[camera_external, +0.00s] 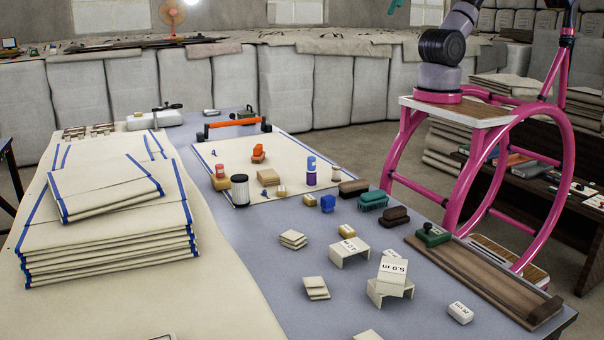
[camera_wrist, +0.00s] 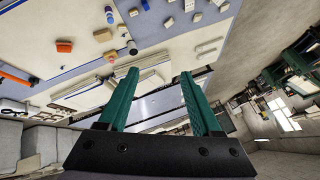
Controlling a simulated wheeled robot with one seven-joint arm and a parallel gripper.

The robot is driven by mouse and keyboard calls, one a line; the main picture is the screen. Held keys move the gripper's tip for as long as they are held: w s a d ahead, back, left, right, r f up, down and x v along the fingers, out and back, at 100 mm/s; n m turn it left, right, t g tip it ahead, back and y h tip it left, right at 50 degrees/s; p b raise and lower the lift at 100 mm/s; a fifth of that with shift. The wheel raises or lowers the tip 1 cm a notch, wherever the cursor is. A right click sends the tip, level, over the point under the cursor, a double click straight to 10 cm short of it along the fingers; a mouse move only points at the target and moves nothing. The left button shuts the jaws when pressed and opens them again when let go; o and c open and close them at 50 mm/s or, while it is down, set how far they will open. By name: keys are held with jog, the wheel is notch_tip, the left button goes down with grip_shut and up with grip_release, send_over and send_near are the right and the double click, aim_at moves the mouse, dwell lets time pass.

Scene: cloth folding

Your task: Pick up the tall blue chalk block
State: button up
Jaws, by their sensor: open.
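A blue block (camera_external: 327,203) stands upright on the grey-blue table, just off the front corner of the cream board. A blue shape in the wrist view (camera_wrist: 168,22) looks like this block. A blue and purple cylinder (camera_external: 311,170) stands behind it on the board. I cannot fully tell which is the tall blue chalk block. My gripper (camera_wrist: 158,76) is open and empty, its two green fingers wide apart, high above the table. In the external view only a green tip (camera_external: 395,6) shows at the top edge; the rest is out of frame.
Cream stands with labels (camera_external: 350,252) lie in front. Folded cloth (camera_external: 105,225) is stacked at left. A wooden rail (camera_external: 485,285) edges the right side.

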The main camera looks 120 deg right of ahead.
jog(key=shift+o, duration=0.3)
jog(key=shift+o, duration=1.2)
